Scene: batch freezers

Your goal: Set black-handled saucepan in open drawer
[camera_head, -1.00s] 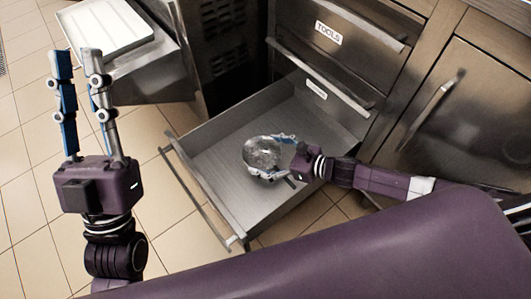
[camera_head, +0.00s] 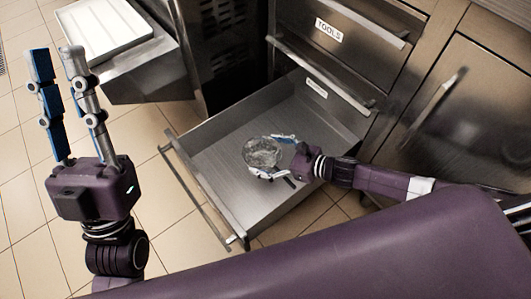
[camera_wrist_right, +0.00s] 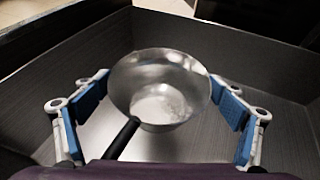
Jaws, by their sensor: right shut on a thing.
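The saucepan (camera_head: 262,152) is a shiny steel round pan inside the open drawer (camera_head: 215,165). In the right wrist view the saucepan (camera_wrist_right: 160,92) is between the two blue-padded fingers, and its black handle (camera_wrist_right: 123,138) points back toward my palm. My right gripper (camera_head: 270,156) reaches in from the right, shut on the saucepan around its sides. I cannot tell whether the pan's base touches the drawer floor. My left gripper (camera_head: 56,52) is open and empty, fingers upward, left of the drawer.
A closed drawer labelled TOOLS (camera_head: 328,31) is above the open one. A closed cabinet door (camera_head: 455,110) is at right. A white tray (camera_head: 103,30) lies on a steel unit at upper left. The drawer floor around the pan is bare.

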